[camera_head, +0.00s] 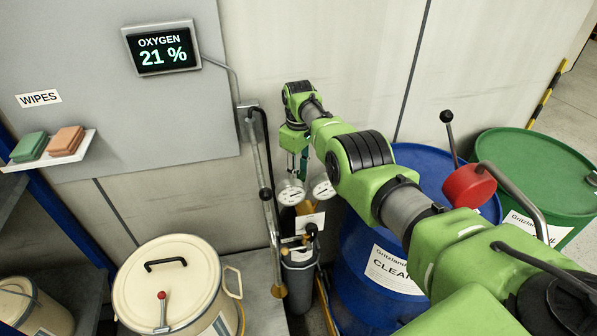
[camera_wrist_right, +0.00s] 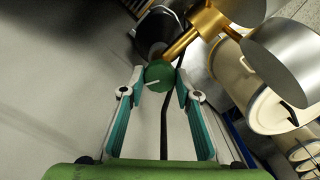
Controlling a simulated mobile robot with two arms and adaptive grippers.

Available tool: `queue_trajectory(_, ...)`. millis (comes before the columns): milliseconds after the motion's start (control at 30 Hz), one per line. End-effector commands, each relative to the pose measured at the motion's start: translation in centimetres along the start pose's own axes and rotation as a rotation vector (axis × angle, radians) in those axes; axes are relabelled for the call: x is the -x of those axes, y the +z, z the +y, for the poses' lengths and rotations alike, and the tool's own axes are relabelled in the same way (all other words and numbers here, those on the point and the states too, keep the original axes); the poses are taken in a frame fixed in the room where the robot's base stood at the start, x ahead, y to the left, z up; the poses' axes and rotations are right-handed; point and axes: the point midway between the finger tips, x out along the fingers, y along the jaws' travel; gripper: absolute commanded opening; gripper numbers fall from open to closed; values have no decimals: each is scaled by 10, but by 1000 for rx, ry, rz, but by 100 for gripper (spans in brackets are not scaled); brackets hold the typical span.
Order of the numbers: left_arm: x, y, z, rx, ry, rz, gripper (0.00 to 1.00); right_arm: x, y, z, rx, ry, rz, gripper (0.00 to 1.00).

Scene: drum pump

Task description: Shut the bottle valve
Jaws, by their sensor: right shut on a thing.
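My right gripper (camera_head: 297,165) reaches down over the bottle by the wall. In the right wrist view its teal-padded fingers (camera_wrist_right: 160,84) are shut on a round green valve knob (camera_wrist_right: 158,74) with a white mark. The knob is hidden in the head view. The grey bottle (camera_head: 299,278) stands upright, with two round gauges (camera_head: 291,192) at its top. In the right wrist view a brass regulator body (camera_wrist_right: 200,30) and the backs of the gauges (camera_wrist_right: 285,55) sit right beside the knob. My left gripper is out of view.
A blue drum (camera_head: 352,305) with a label and a green drum (camera_head: 535,160) stand right of the bottle. A cream lidded canister (camera_head: 190,262) stands to the left. A metal lance (camera_head: 265,195) hangs on the wall close to the bottle. A display (camera_head: 162,48) reads oxygen 21 %.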

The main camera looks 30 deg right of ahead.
Motion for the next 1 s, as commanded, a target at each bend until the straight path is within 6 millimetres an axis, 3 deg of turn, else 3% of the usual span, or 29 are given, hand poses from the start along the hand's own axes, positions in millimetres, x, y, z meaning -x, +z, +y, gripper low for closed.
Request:
queue_trajectory(500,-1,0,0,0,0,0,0,2,-1,1,384,4,4,8)
queue_trajectory(1000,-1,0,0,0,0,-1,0,2,-2,1,485,5,4,8)
